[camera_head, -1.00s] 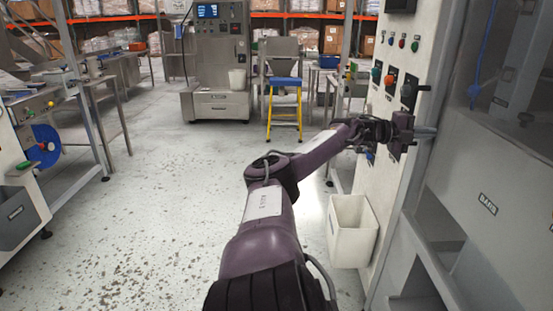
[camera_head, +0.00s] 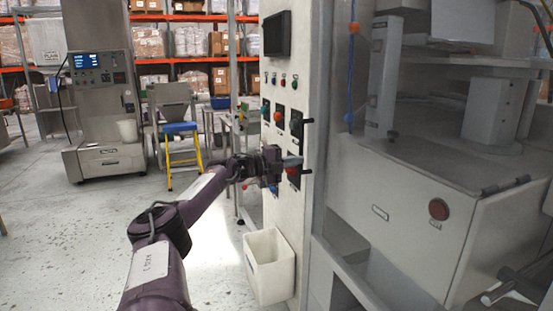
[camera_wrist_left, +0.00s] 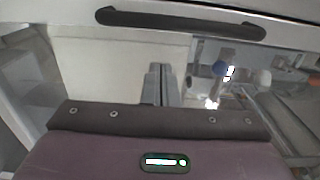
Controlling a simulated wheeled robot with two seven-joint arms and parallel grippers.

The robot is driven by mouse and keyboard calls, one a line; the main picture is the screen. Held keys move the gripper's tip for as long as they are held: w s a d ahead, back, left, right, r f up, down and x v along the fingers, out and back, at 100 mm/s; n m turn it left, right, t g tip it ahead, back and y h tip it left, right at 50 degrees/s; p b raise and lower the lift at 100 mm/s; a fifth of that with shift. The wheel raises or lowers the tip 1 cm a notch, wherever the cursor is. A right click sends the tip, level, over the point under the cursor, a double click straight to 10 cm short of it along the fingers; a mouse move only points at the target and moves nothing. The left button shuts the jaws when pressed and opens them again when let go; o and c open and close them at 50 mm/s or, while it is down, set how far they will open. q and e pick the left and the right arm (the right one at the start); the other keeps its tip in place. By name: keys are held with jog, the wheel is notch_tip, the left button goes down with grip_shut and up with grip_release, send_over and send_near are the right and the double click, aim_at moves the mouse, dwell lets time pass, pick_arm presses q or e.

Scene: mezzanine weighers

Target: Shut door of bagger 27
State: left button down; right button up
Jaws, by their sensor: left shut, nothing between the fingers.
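The bagger's tall grey post (camera_head: 321,120) borders a large clear front, through which its inside shows. Dark handle-like stubs (camera_head: 307,171) stick out beside the post. My left gripper (camera_head: 291,162) is shut and empty, at the front of the control panel near these stubs. In the left wrist view a long black handle (camera_wrist_left: 180,22) runs across the top on a pale frame, beyond my shut fingers (camera_wrist_left: 157,84). I see no contact with it. What seems to be my right gripper (camera_head: 497,296) shows in part at the lower right, its jaw state unclear. No number 27 is legible.
A pale control panel (camera_head: 271,185) with buttons and knobs stands behind my left gripper. A white bin (camera_head: 268,270) hangs low on it. A grey machine (camera_head: 103,110) and a yellow-legged step stool (camera_head: 182,150) stand farther back. The floor (camera_head: 70,240) at left is clear.

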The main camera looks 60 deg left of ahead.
pick_arm(q)
jog(key=s+a+p, duration=0.2)
jog(key=s+a, duration=0.2)
jog(key=shift+a+r+p, duration=0.15)
jog(key=shift+a+p, duration=0.2)
jog(key=shift+p, duration=0.05)
pick_arm(e)
jog(key=shift+w+r, duration=0.1)
jog(key=shift+r, duration=1.45)
pick_arm(q)
jog(key=shift+s, duration=0.1)
pick_arm(e)
jog(key=shift+a, duration=0.1)
